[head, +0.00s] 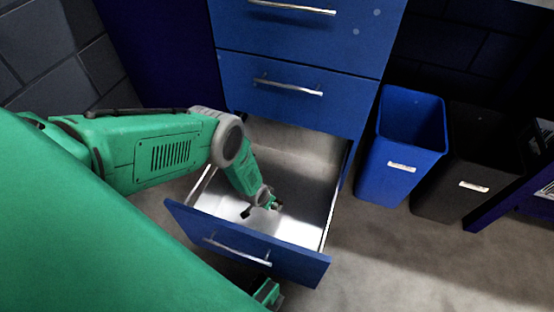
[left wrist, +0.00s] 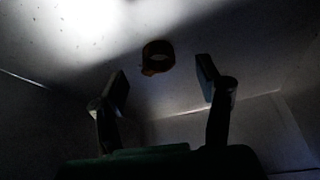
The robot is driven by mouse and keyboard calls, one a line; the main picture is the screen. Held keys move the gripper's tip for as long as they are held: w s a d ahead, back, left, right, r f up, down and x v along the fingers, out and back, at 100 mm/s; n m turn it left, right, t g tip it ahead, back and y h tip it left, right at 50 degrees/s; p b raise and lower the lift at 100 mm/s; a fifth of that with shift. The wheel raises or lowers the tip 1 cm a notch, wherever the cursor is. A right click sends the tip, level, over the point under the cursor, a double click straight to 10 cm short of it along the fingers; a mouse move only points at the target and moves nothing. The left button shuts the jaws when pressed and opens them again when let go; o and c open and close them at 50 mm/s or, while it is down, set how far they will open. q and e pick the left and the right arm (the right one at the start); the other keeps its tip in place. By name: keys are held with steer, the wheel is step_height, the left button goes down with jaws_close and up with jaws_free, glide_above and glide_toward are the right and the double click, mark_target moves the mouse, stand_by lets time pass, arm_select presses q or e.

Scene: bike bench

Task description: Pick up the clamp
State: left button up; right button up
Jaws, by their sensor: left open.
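The clamp (left wrist: 157,57) is a small dark ring with a reddish-orange tint. It lies on the drawer floor, centred just beyond my fingertips in the left wrist view. I cannot make it out in the head view. My left gripper (head: 261,208) reaches down into the open drawer. In the left wrist view its two fingers (left wrist: 162,82) are spread apart with nothing between them, and the clamp is apart from both.
The blue-fronted drawer (head: 245,245) is pulled out, with pale inner walls around my left gripper. The blue cabinet (head: 300,60) rises behind it. A blue bin (head: 410,125) and a black bin (head: 470,165) stand to the right. Floor (head: 400,260) is clear in front of them.

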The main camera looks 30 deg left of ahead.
arm_select(q)
steer(key=b+x, duration=0.3)
steer(key=x, duration=0.2)
steer(key=shift+d+r, duration=0.1)
steer(key=shift+c, duration=0.3)
steer(key=c, duration=1.1)
